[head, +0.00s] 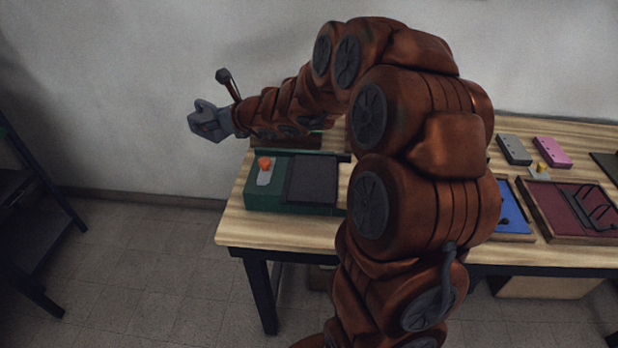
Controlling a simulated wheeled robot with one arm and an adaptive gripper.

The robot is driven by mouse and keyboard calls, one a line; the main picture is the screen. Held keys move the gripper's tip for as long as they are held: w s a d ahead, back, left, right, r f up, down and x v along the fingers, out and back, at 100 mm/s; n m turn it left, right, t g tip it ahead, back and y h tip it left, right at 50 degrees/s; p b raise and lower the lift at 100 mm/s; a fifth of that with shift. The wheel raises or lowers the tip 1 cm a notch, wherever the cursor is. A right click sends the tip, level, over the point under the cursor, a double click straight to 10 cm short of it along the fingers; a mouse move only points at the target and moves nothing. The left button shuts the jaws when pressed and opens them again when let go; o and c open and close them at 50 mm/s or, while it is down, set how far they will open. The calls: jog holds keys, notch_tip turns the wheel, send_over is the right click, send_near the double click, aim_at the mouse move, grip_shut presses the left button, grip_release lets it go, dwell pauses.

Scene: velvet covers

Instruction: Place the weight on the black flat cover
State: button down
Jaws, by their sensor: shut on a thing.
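My gripper (202,122) is grey and hangs in the air to the left of the table, above the floor and past the table's left end. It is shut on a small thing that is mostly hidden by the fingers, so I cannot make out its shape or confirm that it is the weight. A flat black panel (313,179), which looks like the black flat cover, lies on top of a green box at the table's left end. My gripper is to the upper left of this panel, apart from it. Nothing shows on the panel.
The green box (290,208) also carries an orange knob (264,163) on a grey plate. My arm hides the table's middle. To the right are a blue tray (513,218), a dark red tray (545,213), a grey block (513,150) and a pink block (552,151).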

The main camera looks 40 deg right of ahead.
jog(key=shift+w+d+r, duration=0.15)
jog(key=shift+d+r, duration=0.45)
jog(key=shift+r, duration=0.05)
jog(key=s+d+r+n+g+y+b, duration=0.1)
jog(key=s+d+r+n+y+b, duration=0.15)
jog(key=d, duration=0.35)
jog(key=s+d+r+n+g+y+b, duration=0.1)
jog(key=s+d, duration=0.2)
jog(key=d, duration=0.2)
jog(key=s+d+f+n+g+y+b, duration=0.1)
jog(key=s+d+f+b, duration=0.1)
jog(key=s+d+f, duration=0.45)
jog(key=s+d+f+b, duration=0.1)
jog(key=s+d, duration=0.3)
jog(key=s, duration=0.5)
jog(key=s+d+f+n+g+y+b, duration=0.1)
jog(key=s+d+f+b, duration=0.15)
jog(key=s+d, duration=0.4)
jog(key=p, duration=0.2)
send_over(314, 176)
jog(key=shift+s+d+f, duration=0.1)
jog(key=shift+s+f, duration=0.05)
jog(key=shift+f, duration=0.45)
jog(key=shift+s+f, duration=0.1)
jog(key=shift+f, duration=0.45)
jog(key=shift+w+a+f, duration=0.2)
jog(key=shift+w, duration=0.05)
jog(key=shift+f, duration=1.55)
jog(key=shift+f, duration=0.2)
